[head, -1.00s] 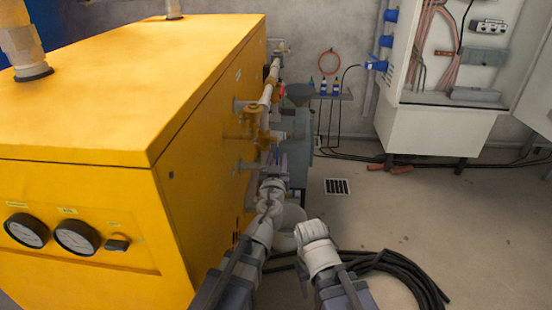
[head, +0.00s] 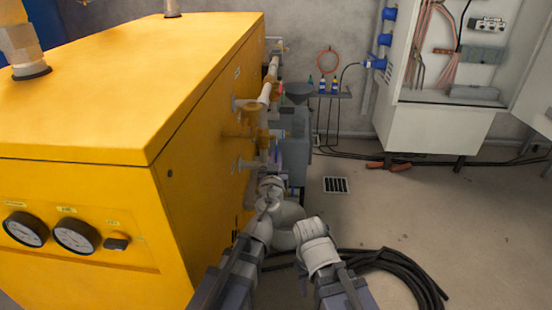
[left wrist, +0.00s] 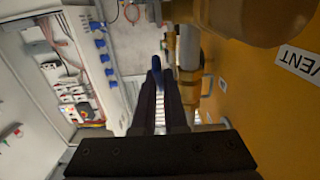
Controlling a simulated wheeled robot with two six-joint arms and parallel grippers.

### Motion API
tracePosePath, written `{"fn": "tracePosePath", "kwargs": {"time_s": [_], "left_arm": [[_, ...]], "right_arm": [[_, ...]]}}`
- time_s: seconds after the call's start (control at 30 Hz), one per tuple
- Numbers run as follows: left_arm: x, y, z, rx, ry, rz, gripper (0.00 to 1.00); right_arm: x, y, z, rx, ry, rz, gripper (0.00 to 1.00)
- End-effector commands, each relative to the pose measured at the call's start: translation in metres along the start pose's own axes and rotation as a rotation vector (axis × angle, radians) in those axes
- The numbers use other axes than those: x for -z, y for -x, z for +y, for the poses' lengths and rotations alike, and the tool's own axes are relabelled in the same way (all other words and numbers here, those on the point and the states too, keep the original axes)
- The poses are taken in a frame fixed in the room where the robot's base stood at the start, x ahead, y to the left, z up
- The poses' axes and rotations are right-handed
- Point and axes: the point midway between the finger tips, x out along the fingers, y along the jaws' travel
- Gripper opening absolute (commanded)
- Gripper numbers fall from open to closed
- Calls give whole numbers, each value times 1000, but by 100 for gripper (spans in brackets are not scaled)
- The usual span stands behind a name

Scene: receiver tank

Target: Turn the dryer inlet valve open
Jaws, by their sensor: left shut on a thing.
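The yellow dryer cabinet (head: 200,130) fills the left of the head view. White and brass pipework (head: 265,95) runs along its right side. My left gripper (head: 275,157) is beside the lower pipework, small and partly hidden by my own wrist. In the left wrist view, the dark fingers of my left gripper (left wrist: 164,80) are shut on a narrow blue handle (left wrist: 157,63), which shows at their tips beside a vertical pipe (left wrist: 189,50). Its valve body is mostly hidden, and its exact angle is unclear.
A brass fitting (left wrist: 235,20) and the yellow panel marked VENT (left wrist: 285,100) are close on the right in the wrist view. A black hose coil (head: 395,275) lies on the floor.

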Motion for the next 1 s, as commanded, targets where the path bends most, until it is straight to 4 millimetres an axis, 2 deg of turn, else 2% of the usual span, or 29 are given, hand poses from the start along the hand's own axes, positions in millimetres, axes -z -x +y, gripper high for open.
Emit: {"fn": "tracePosePath", "kwargs": {"time_s": [0.87,1.0], "left_arm": [[0,0,0,0,0,0,0],[-3,0,0,3,-1,11,0]], "right_arm": [[0,0,0,0,0,0,50],[0,-6,-1,0,1,0,50]]}}
